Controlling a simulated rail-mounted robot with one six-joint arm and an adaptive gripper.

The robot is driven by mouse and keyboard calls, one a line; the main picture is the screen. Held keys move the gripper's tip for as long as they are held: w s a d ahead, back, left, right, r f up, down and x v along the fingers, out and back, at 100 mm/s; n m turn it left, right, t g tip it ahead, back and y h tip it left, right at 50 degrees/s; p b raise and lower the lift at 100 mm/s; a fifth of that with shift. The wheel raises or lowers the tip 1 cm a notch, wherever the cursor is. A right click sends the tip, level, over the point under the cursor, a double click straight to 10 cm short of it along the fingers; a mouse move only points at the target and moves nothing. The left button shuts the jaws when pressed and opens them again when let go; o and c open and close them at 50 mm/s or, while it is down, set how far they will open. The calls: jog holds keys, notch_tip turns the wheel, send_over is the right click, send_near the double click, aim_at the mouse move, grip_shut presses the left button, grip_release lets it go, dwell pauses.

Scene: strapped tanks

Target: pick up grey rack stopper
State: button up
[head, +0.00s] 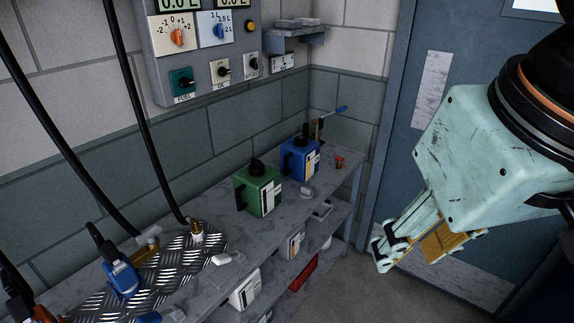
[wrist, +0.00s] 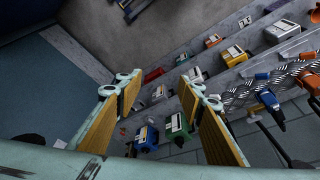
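A small light grey piece (head: 306,192) lies on the upper bench shelf, to the right of the green can in the head view. It may be the grey rack stopper, but it is too small to be sure. My gripper (head: 408,252) hangs at the right of the head view, in front of the blue-grey door and apart from the bench. In the wrist view my gripper (wrist: 160,84) has its two tan-padded fingers spread, with nothing held between them. The grey piece cannot be made out clearly in the wrist view.
The green can (head: 258,189) and blue can (head: 300,158) stand on the grey bench (head: 225,226). A red piece (head: 339,162) lies near its right end. A white piece (head: 221,258) lies by the tread plate (head: 180,263). Black hoses hang at left. Floor beside the bench is clear.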

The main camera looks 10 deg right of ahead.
dwell(0.4)
jog(key=w+r+m+g+p, duration=0.1)
jog(key=w+r+m, duration=0.15)
jog(key=w, duration=0.55)
jog(key=w+r+m+p, duration=0.1)
jog(key=w+m, duration=0.3)
jog(key=w, duration=0.5)
jog(key=m+g+p, duration=0.3)
jog(key=m+p, duration=0.2)
jog(key=m, duration=1.4)
send_over(306, 193)
notch_tip(306, 193, down, 27)
jog(key=shift+w+d+f+m, duration=0.15)
jog(key=shift+w+f+m, duration=0.2)
jog(key=shift+f, duration=0.25)
jog(key=shift+f, duration=0.1)
jog(key=shift+f+b, duration=0.75)
jog(key=shift+f, duration=3.45)
